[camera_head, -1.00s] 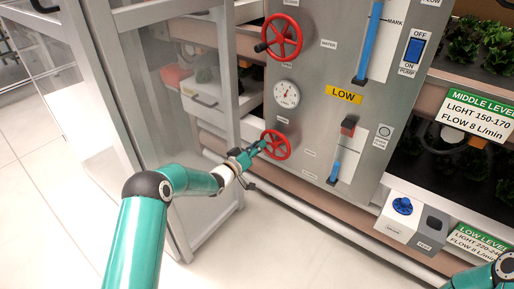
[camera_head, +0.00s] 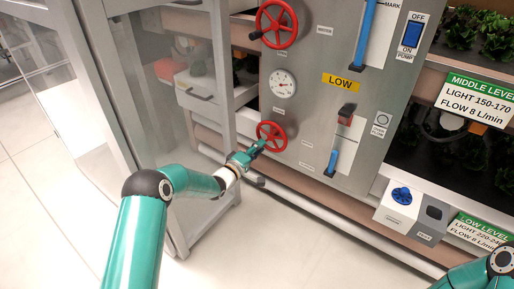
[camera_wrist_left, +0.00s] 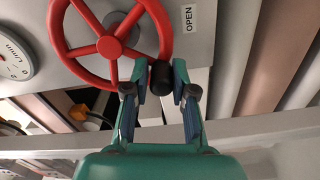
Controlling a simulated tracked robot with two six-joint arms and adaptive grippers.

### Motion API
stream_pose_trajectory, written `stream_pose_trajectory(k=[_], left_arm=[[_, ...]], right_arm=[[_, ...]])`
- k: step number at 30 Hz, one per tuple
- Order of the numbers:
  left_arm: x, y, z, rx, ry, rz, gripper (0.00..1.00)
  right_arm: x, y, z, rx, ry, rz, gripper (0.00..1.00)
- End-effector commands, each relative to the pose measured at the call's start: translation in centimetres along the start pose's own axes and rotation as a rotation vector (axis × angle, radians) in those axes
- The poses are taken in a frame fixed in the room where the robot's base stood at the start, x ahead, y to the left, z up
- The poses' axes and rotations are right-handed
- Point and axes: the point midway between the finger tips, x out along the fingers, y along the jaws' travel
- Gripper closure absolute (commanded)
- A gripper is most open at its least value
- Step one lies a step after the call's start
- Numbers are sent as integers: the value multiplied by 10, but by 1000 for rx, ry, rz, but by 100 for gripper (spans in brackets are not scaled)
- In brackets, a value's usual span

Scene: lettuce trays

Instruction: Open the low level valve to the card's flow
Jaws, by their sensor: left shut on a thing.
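The low level valve is a red wheel (camera_head: 272,136) under the yellow LOW label (camera_head: 341,80) on the grey panel. In the wrist view, the wheel (camera_wrist_left: 108,45) has a black knob (camera_wrist_left: 160,73) on its rim. My left gripper (camera_head: 257,147) is at the wheel's lower left, shut with its fingers on both sides of the knob. A gauge (camera_head: 282,83) sits above the wheel. A flow tube with a blue column (camera_head: 333,160) is to its right. The LOW LEVEL card (camera_head: 478,230) is at lower right, cut off, its flow line unreadable. My right gripper is out of view.
A second red wheel (camera_head: 277,24) is higher on the panel. The MIDDLE LEVEL card (camera_head: 476,101) hangs at right. A blue knob (camera_head: 401,195) is on a white box. A pale rail runs below the panel.

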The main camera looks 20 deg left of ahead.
Motion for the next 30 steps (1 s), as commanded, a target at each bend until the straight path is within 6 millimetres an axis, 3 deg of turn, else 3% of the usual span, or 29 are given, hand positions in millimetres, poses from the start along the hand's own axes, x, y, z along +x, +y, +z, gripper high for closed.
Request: stream_pose_trajectory(k=[1, 16, 17, 20, 30], left_arm=[[0, 1, -9, -17, 21, 2, 100], [0, 0, -8, -38, 21, -1, 100], [0, 0, -8, -38, 21, -1, 70], [0, -1, -8, -37, 21, -2, 53], [0, -1, -3, -35, 12, -1, 53]], right_arm=[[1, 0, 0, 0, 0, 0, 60], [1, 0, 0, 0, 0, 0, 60], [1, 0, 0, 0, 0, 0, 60], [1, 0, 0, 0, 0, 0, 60], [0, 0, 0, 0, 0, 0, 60]])
